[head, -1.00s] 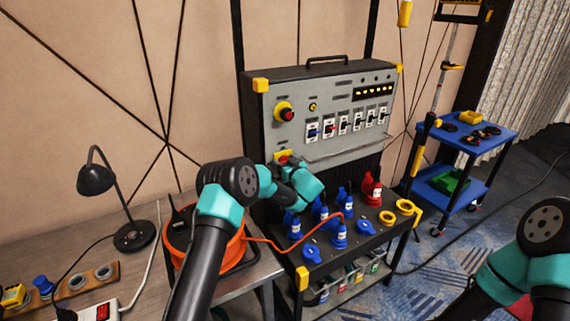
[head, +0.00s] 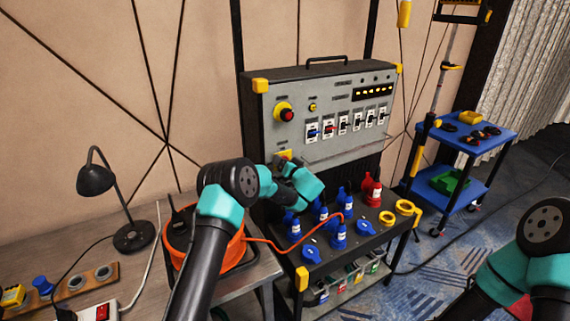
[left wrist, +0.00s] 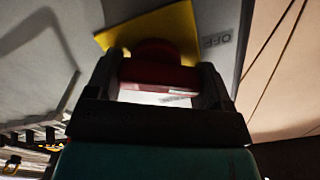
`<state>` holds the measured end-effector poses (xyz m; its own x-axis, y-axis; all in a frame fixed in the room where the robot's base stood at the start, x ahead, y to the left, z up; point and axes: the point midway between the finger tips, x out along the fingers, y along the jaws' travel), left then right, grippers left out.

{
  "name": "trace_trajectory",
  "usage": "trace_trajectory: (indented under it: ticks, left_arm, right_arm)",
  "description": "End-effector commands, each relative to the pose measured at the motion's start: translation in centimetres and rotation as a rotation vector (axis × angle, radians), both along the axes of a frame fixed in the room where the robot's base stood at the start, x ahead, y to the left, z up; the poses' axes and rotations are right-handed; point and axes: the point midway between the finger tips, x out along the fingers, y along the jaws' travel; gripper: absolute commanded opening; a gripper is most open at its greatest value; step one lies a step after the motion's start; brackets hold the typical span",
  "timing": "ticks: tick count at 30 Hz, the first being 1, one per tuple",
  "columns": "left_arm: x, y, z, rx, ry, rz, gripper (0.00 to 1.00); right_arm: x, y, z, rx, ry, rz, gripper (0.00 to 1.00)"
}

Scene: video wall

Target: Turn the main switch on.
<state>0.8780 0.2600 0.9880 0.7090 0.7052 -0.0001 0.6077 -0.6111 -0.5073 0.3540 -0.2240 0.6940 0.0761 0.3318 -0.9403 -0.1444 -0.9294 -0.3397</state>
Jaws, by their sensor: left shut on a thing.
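The main switch has a red handle (left wrist: 158,72) on a yellow plate (left wrist: 185,28), seen close up in the left wrist view. In the head view the yellow plate (head: 284,154) sits low on the left of the grey panel (head: 290,103), and the gripper mostly covers the handle. An OFF label (left wrist: 216,40) is beside the plate. My left gripper (head: 279,164) is at the switch, with its fingers (left wrist: 158,88) on both sides of the red handle, shut on it. My right arm is at the lower right of the head view; its gripper is out of frame.
A black bench (head: 330,262) below the panel holds several blue connectors and a red one (head: 370,188). An orange cable reel (head: 205,250) and a black lamp (head: 96,180) stand at left. A blue cart (head: 480,146) is at right.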

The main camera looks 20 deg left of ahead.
Motion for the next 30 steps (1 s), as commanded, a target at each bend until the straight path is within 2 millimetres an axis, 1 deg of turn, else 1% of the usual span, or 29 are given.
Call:
trace_trajectory:
  ticks: [21,30]
  left_arm:
    - [0.29,-0.30,0.03,0.481,0.478,0.000,0.51]
    - [0.39,-0.39,-0.01,0.650,0.647,0.000,0.51]
  right_arm:
    - [0.00,0.00,0.00,0.000,0.000,0.000,0.43]
    - [0.00,0.00,0.00,0.000,0.000,0.000,0.43]
